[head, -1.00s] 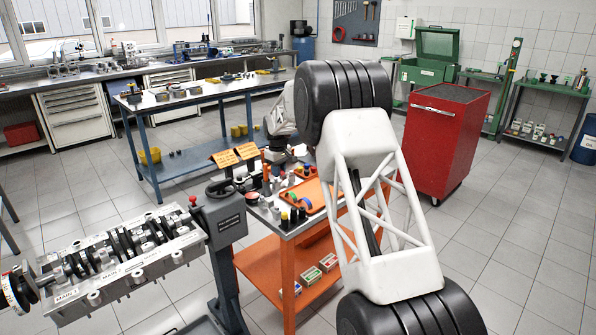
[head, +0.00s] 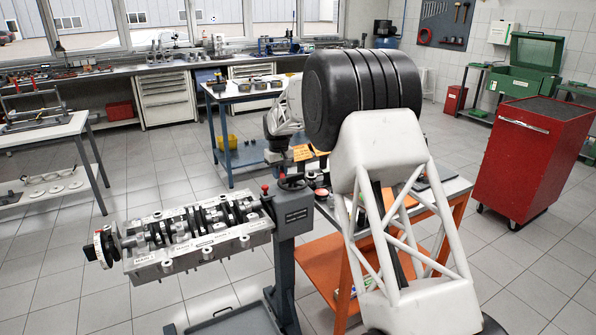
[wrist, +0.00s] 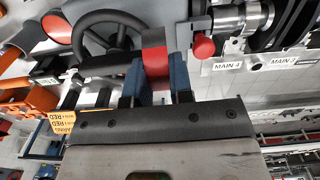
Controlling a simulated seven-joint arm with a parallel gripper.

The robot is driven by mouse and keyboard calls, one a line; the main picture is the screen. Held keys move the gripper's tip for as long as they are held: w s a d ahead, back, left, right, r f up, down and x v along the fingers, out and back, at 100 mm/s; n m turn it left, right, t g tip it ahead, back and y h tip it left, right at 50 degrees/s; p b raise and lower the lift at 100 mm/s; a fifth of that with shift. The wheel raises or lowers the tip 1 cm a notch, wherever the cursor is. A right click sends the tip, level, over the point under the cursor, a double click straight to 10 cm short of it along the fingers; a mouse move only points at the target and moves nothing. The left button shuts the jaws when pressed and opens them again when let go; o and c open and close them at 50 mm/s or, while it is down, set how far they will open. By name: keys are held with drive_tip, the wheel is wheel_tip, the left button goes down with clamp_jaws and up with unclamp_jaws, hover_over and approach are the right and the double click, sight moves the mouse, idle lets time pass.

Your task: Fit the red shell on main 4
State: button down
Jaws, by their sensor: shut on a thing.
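My gripper (wrist: 155,75) is shut on the red shell (wrist: 154,60), a curved piece with a dark side, held between its blue fingers in the wrist view. The engine block (head: 200,244) with its crankshaft is clamped on a grey stand in the head view. The MAIN 4 label (wrist: 227,65) shows upper right in the wrist view, beside a shiny crankshaft journal (wrist: 230,20). The shell is left of that label, apart from the block. In the head view my arm hides the shell, and I cannot make out the fingertips.
The grey engine stand (head: 292,222) has a handwheel and red knobs close to the block's right end; the handwheel (wrist: 105,35) also shows near my gripper. An orange cart (head: 325,262) stands to the right. A red cabinet (head: 530,155) is farther right.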

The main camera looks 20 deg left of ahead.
approach(246, 202)
drive_tip(key=shift+s, duration=0.1)
drive_tip(key=shift+d+f, duration=0.1)
idle(0.5)
drive_tip(key=shift+f, duration=2.8)
drive_tip(key=shift+f, duration=0.95)
idle(0.3)
drive_tip(key=shift+r, duration=0.25)
idle(2.4)
